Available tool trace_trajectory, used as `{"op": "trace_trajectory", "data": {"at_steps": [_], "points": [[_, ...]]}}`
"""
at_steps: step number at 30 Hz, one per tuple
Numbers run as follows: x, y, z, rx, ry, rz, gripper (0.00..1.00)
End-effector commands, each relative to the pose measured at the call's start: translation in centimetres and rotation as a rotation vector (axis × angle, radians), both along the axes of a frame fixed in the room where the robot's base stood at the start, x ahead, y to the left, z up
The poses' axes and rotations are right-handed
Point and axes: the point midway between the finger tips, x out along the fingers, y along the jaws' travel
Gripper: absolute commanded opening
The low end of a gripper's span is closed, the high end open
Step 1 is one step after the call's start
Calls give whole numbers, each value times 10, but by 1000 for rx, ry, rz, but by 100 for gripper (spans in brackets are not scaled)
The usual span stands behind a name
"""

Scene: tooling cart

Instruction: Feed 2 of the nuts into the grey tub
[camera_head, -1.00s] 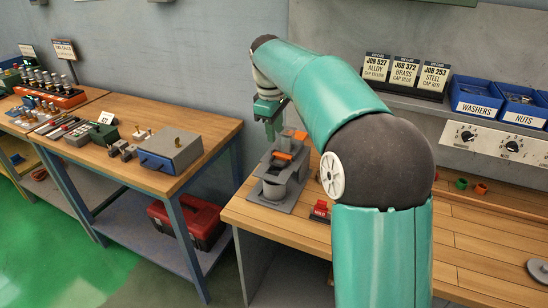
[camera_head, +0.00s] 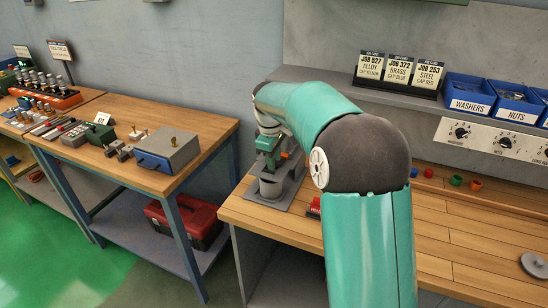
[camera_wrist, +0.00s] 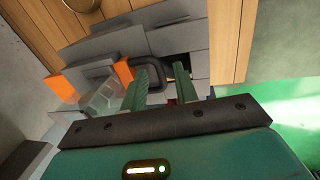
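The grey tub (camera_head: 271,188) stands at the front of a grey dispenser-like fixture (camera_head: 296,178) on the left end of the wooden bench. My gripper (camera_head: 268,160) is low over this fixture, just behind the tub, and partly hidden. In the wrist view my gripper's two green fingers (camera_wrist: 160,88) stand apart. A dark grey handle-like loop (camera_wrist: 154,66) lies just beyond and between them; I cannot tell whether they touch it. A clear box (camera_wrist: 104,98) and orange blocks (camera_wrist: 123,72) are beside the left finger. A blue bin labelled NUTS (camera_head: 515,112) is on the shelf. No single nut is clear.
A blue WASHERS bin (camera_head: 468,103) stands beside the nuts bin. Small coloured caps (camera_head: 456,180) lie at the bench's back. A red block (camera_head: 314,206) sits right of the fixture. A second table (camera_head: 150,180) stands left across a gap. The bench's right front is mostly clear.

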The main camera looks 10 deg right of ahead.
Motion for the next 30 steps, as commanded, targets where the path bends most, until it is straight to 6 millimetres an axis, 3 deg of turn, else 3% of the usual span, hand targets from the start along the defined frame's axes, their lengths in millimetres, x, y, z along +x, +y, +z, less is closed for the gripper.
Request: {"op": "trace_trajectory", "data": {"at_steps": [1, 4, 14, 24, 30], "points": [[0, 0, 0, 0, 0, 0, 19], [0, 0, 0, 0, 0, 0, 0], [-7, 6, 1, 1, 0, 1, 0], [-66, 49, 1, 2, 0, 3, 0], [-79, 59, 0, 3, 2, 1, 0]]}}
